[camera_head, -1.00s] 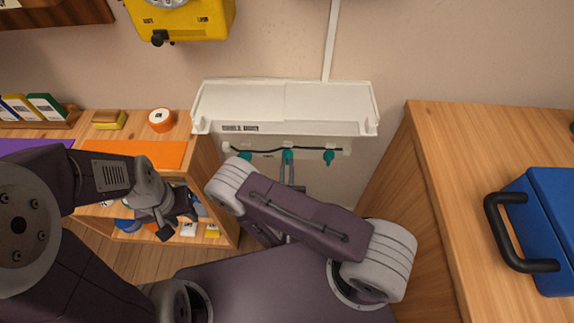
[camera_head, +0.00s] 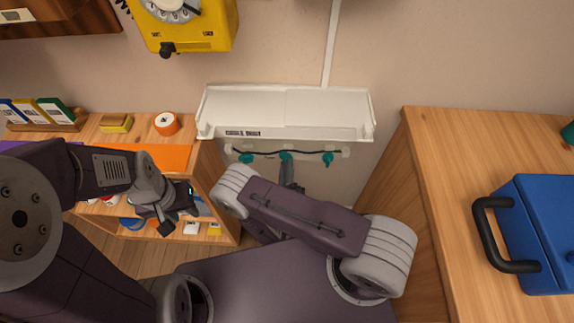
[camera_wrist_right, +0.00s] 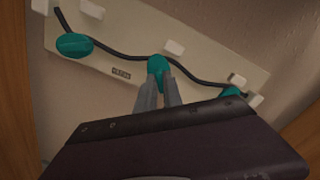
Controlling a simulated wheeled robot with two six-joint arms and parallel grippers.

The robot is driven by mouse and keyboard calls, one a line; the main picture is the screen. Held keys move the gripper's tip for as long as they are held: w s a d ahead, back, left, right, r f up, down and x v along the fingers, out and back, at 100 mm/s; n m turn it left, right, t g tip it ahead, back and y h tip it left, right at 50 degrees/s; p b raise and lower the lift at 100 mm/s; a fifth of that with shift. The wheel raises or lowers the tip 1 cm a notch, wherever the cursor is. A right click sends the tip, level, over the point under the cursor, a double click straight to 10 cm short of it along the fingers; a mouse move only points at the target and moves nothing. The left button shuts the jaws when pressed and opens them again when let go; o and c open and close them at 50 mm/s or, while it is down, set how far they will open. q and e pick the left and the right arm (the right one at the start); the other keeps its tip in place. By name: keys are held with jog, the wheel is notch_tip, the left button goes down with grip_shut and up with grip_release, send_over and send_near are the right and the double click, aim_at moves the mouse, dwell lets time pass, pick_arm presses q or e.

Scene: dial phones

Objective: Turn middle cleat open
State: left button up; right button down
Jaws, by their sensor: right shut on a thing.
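Three teal cleats sit in a row on a pale wall plate below a white shelf, with a dark cord running along them. The middle cleat (camera_head: 286,155) is also in the right wrist view (camera_wrist_right: 158,66). My right gripper (camera_wrist_right: 160,84) is shut on the middle cleat, its two grey fingers covering the lower part. In the head view my right gripper (camera_head: 287,168) reaches it from below. The left cleat (camera_head: 246,157) and right cleat (camera_head: 328,158) are untouched. My left gripper (camera_head: 176,215) hangs empty at the left, near the low shelf; its fingers are too small to judge.
The white shelf (camera_head: 285,112) juts out just above the cleats. A wooden cabinet (camera_head: 455,150) with a blue box (camera_head: 545,225) stands on the right. A yellow dial phone (camera_head: 190,25) hangs at upper left. An orange roll (camera_head: 166,123) sits on the left wooden unit.

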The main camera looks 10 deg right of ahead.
jog(key=shift+a+f+n+p, duration=0.1)
jog(key=shift+f+n+p, duration=0.1)
jog(key=shift+n, duration=2.35)
jog(key=shift+d+f+n+p, duration=0.1)
jog(key=shift+n+p, duration=0.1)
jog(key=shift+n, duration=2.4)
jog(key=shift+a+f+n+p, duration=0.1)
jog(key=shift+n+p, duration=0.1)
jog(key=shift+n, duration=2.35)
jog(key=c, duration=1.5)
grip_release()
